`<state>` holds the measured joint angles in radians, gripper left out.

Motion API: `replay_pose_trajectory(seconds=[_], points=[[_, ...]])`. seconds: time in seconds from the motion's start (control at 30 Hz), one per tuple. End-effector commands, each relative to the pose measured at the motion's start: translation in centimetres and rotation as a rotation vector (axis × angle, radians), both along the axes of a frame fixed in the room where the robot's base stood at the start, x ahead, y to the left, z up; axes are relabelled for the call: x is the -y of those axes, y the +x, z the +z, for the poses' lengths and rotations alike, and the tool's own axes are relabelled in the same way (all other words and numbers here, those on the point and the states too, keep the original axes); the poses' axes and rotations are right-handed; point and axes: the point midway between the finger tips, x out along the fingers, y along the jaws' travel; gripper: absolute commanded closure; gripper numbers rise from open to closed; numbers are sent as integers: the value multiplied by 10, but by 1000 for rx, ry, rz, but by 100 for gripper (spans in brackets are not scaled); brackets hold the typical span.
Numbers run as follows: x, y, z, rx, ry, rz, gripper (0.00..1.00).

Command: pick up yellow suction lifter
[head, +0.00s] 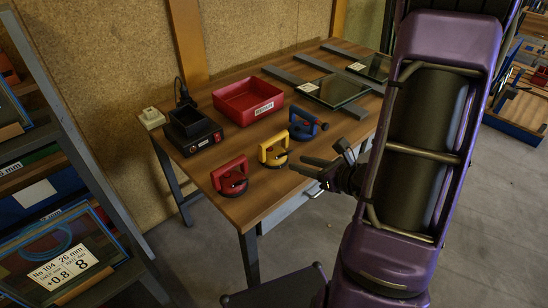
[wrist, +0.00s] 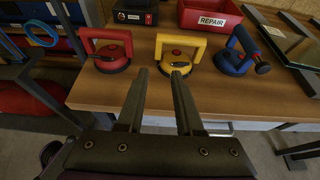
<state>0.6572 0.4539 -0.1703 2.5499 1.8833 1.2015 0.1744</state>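The yellow suction lifter (head: 273,150) stands on the wooden table, between a red lifter (head: 231,177) and a blue lifter (head: 304,124). It has a yellow handle and a dark round base. In the wrist view the yellow lifter (wrist: 178,54) is straight ahead, just beyond the fingertips. My gripper (head: 312,167) is at the table's front edge, to the right of and nearer than the yellow lifter. In the wrist view my gripper (wrist: 160,78) has its two fingers apart with nothing held between them. A gap remains visible between the fingertips and the lifter's handle.
On the table (head: 205,172) are a red REPAIR bin (head: 247,101), a black box with switches (head: 192,132), and glass panes (head: 333,90) on dark rails at the back right. A shelf rack (head: 75,150) stands at left. Open floor lies in front of the table.

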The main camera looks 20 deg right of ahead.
Motion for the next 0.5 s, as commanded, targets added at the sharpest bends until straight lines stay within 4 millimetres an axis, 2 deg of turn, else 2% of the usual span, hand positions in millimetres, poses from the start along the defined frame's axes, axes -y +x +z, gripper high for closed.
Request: replay_pose_trajectory(seconds=[0.03,0.3,0.5], points=[[-2,4,-8,4,-4,3,65],[-25,56,-27,-1,0,5,65],[-34,81,-37,-1,-1,3,65]])
